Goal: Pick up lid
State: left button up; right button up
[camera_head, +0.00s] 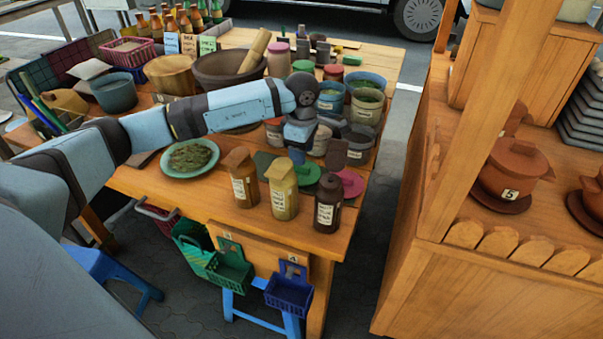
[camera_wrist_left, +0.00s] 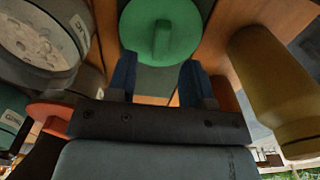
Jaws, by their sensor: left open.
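A round green lid (camera_head: 309,175) with a raised handle lies on the wooden table among bottles and jars. In the left wrist view the green lid (camera_wrist_left: 180,38) is just beyond my fingertips, with its handle roughly centred ahead of the gap. My left gripper (camera_wrist_left: 158,78) is open with two blue fingers and nothing between them. In the head view the left gripper (camera_head: 297,156) hangs pointing down over the table, close above the green lid, and its fingers are partly hidden. A pink-red lid (camera_head: 349,185) lies to the right of the green one. My right gripper is not visible.
A brown bottle (camera_head: 241,178), a yellow bottle (camera_head: 283,189) and a dark bottle (camera_head: 328,203) stand along the near edge. Labelled jars (camera_head: 358,144) crowd behind the gripper. A plate of herbs (camera_head: 190,157) is to the left. Baskets (camera_head: 289,292) hang below the table edge.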

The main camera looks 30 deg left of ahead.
aim_at(302, 171)
pick_arm(q)
notch_tip(302, 171, down, 4)
jog(key=shift+f+b, duration=0.25)
jog(key=shift+b, duration=0.05)
grip_shut()
jog(key=shift+r, duration=0.15)
